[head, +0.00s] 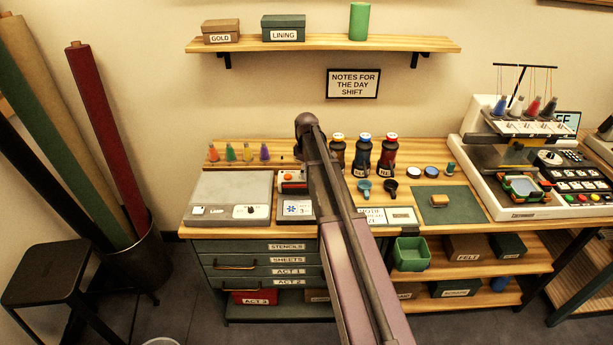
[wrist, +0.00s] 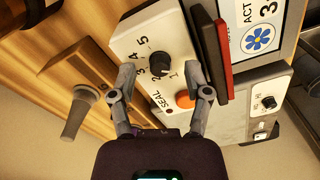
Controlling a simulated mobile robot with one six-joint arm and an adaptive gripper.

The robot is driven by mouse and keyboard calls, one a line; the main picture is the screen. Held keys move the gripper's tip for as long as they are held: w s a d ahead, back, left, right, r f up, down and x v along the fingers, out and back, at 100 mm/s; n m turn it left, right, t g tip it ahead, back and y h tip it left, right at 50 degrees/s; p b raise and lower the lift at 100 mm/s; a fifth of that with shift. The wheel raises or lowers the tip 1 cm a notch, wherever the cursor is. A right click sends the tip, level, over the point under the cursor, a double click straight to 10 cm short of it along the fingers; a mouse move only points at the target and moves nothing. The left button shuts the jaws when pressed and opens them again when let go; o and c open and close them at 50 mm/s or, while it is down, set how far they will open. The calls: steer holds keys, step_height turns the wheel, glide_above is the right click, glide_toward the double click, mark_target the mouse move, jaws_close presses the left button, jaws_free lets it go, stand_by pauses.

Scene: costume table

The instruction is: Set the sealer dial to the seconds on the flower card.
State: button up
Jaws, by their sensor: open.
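The sealer (wrist: 130,38) is a white panel in the wrist view, with a black dial (wrist: 158,63), numbers 1 to 5 around it, and an orange button (wrist: 184,98) by the word SEAL. Which number the dial points to is too small to tell. The flower card (wrist: 258,38) beside it shows a blue flower, a 3 and the letters ACT. My gripper (wrist: 163,88) is open and empty, its fingertips apart in front of the panel, on either side of the dial and button. In the head view the sealer (head: 292,177) and card (head: 298,208) are left of my arm; my gripper is hidden.
A dark red bar (wrist: 222,62) runs along the sealer's edge, close to one fingertip. A grey box (wrist: 262,100) with its own knob lies beyond. Bottles (head: 363,158) and small cups (head: 390,186) stand right of my arm; thread spools (head: 247,152) stand behind.

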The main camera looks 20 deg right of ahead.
steer(key=shift+f, duration=0.3)
jaws_close()
